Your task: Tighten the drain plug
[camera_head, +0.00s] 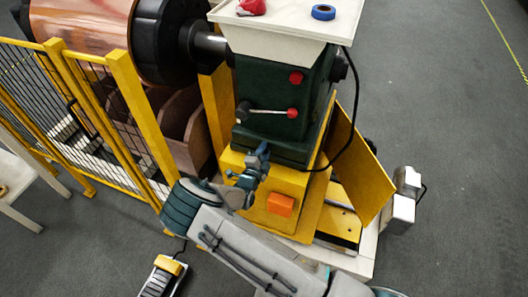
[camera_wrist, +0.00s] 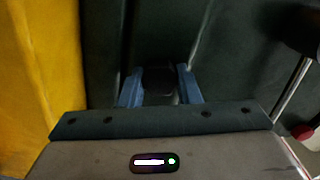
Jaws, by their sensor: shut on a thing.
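My gripper (camera_head: 262,153) is at the lower front of the dark green machine housing (camera_head: 270,90), just above the yellow base (camera_head: 240,165). In the wrist view its two blue fingers (camera_wrist: 159,84) stand on either side of a small dark piece, apparently the drain plug (camera_wrist: 160,78), and are shut on it. The plug sits against the dark green face. Its outline is dim, and its thread and seat are hidden. In the head view the plug is hidden by my gripper.
A metal lever (camera_head: 266,111) with a red knob (camera_head: 292,113) sticks out above my gripper; it shows at right in the wrist view (camera_wrist: 291,92). An orange box (camera_head: 280,205) is on the yellow base. A yellow fence (camera_head: 125,95) stands left. A foot pedal (camera_head: 162,277) lies on the floor.

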